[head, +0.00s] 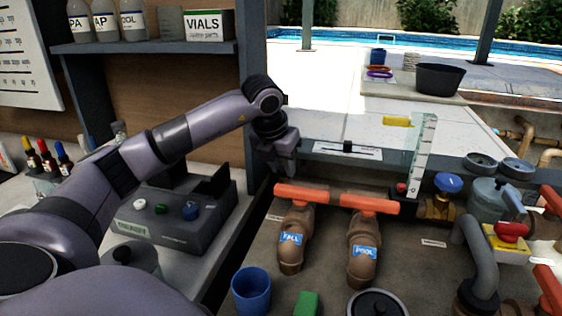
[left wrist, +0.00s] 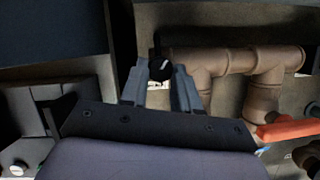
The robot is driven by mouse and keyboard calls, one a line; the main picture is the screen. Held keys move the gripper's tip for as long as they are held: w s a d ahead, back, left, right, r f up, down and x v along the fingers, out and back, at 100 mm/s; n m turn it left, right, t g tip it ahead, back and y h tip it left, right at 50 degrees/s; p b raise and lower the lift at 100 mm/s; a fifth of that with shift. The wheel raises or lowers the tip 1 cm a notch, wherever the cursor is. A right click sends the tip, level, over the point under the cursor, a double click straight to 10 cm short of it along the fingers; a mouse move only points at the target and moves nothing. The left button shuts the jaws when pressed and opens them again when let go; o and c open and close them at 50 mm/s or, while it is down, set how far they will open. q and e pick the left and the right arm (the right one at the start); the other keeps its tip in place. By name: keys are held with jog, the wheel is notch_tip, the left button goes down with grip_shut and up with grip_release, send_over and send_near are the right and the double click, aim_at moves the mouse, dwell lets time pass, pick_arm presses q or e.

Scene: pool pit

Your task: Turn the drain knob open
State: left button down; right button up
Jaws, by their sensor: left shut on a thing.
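The drain knob, a round black knob with a white mark (left wrist: 160,68), shows between the fingertips in the left wrist view. My left gripper (left wrist: 161,85) is shut on it, one grey finger on each side. The white mark lies nearly level, slightly slanted. In the head view my left gripper (head: 283,165) points down behind the orange valve handles, at the left edge of the pit. The knob cannot be made out in the head view. My right gripper is not in view.
Brown pipes labelled FALL (head: 291,238) and POOL (head: 364,252) carry orange handles close to the gripper. A dark box with coloured buttons (head: 190,225) stands left. A blue cup (head: 251,290) and a green block (head: 307,303) are in front. More valves crowd the right.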

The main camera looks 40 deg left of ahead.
pick_arm(q)
jog(key=n, duration=0.2)
jog(key=n+y, duration=0.1)
jog(key=n+g+y, duration=0.1)
jog(key=n, duration=0.1)
jog(key=shift+w+d+n+p, duration=0.15)
jog(key=shift+d+n+p, duration=0.1)
jog(key=shift+n+p, duration=0.1)
jog(key=shift+w+n+g+y, duration=0.1)
jog(key=shift+n+g+y, duration=0.5)
jog(key=shift+n, duration=1.45)
jog(key=c, duration=0.8)
grip_release()
jog(key=shift+c, duration=0.2)
jog(key=shift+d, duration=0.1)
